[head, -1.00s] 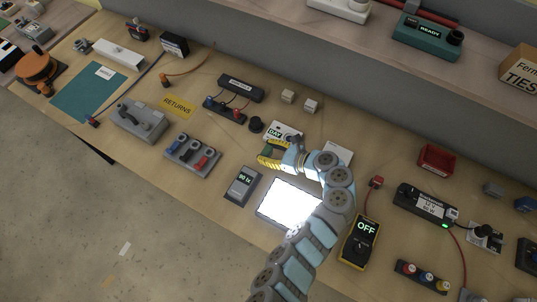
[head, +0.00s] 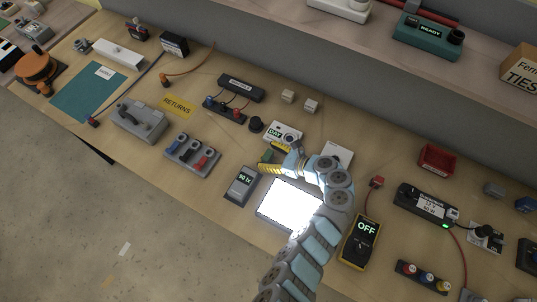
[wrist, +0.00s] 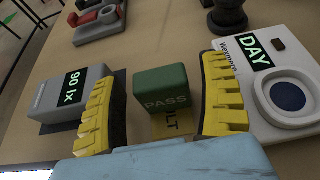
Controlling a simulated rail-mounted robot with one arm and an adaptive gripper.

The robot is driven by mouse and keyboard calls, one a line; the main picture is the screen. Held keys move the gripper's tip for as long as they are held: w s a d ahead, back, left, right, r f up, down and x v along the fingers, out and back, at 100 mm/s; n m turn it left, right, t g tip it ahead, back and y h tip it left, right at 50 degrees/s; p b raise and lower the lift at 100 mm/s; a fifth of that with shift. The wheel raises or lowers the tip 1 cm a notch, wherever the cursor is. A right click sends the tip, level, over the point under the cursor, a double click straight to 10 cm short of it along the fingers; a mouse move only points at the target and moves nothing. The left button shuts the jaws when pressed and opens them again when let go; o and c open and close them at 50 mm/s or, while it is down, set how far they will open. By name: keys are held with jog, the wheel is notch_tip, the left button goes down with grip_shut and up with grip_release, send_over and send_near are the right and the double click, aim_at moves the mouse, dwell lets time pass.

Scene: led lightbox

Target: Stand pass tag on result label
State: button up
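The pass tag (wrist: 163,90) is a small green block marked PASS, upright between my fingers in the wrist view. It also shows in the head view (head: 266,156). The yellow result label (wrist: 172,126) shows at the tag's base, on the near side, with only the letters "LT" readable; the tag hides the rest. The tag appears to stand on the label, but its contact edge is hard to see. My gripper (head: 274,160) is open around the tag, its yellow fingers (wrist: 165,102) on either side with a narrow gap at each.
A grey meter (head: 242,185) reading "90 lx" stands close left of my fingers. A white DAY switch box (head: 284,133) stands close on the other side. The lit white panel (head: 275,212) lies below my arm. A black knob (head: 256,124) stands behind.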

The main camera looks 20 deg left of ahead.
jog(key=shift+r, duration=0.15)
jog(key=v, duration=1.2)
jog(key=shift+r, duration=0.1)
dwell(0.3)
